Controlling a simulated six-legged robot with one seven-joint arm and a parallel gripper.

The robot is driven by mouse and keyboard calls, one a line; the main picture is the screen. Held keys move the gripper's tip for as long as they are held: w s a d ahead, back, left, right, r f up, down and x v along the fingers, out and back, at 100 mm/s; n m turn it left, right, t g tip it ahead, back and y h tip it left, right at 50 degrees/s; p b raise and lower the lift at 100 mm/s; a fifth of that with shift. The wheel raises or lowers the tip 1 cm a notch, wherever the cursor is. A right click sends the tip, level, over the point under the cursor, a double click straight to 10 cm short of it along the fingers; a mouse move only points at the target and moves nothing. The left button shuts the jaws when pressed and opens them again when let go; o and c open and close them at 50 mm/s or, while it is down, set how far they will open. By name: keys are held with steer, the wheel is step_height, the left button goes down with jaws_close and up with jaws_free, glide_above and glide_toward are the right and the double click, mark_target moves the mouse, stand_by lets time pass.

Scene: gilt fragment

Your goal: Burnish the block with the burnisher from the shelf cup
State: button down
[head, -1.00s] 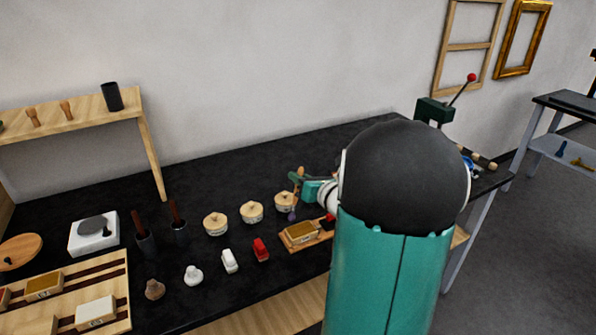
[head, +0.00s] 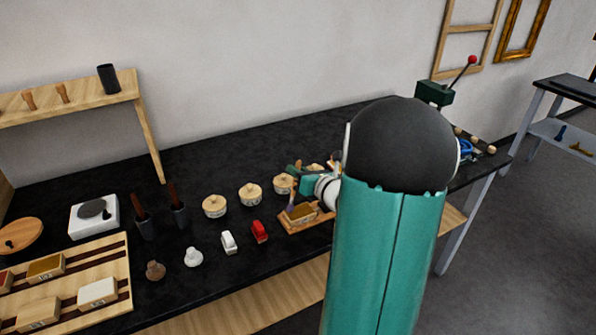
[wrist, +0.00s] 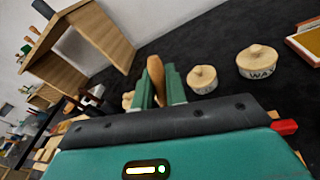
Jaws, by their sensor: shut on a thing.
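My gripper (head: 299,178) is shut on the burnisher, whose wooden handle (wrist: 155,75) stands between the green fingers in the wrist view. I cannot tell whether the tip touches the block. The block lies on a small wooden board (head: 287,226), partly hidden by my arm. The dark shelf cup (head: 107,78) stands upright on the wooden shelf (head: 75,104) at the back left.
Lidded round pots (head: 250,194) stand behind and left of the block. A red item (head: 259,231) and a white item (head: 229,242) lie left of the board. Two dark holders (head: 179,214) with brown handles stand further left. A green press (head: 434,94) is at the back right.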

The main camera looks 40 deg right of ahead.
steer(key=shift+f, duration=0.8)
steer(key=shift+d, duration=0.1)
steer(key=s+d, duration=0.2)
steer(key=d, duration=0.4)
steer(key=shift+d, duration=0.15)
stand_by(0.6)
steer(key=shift+w, duration=0.1)
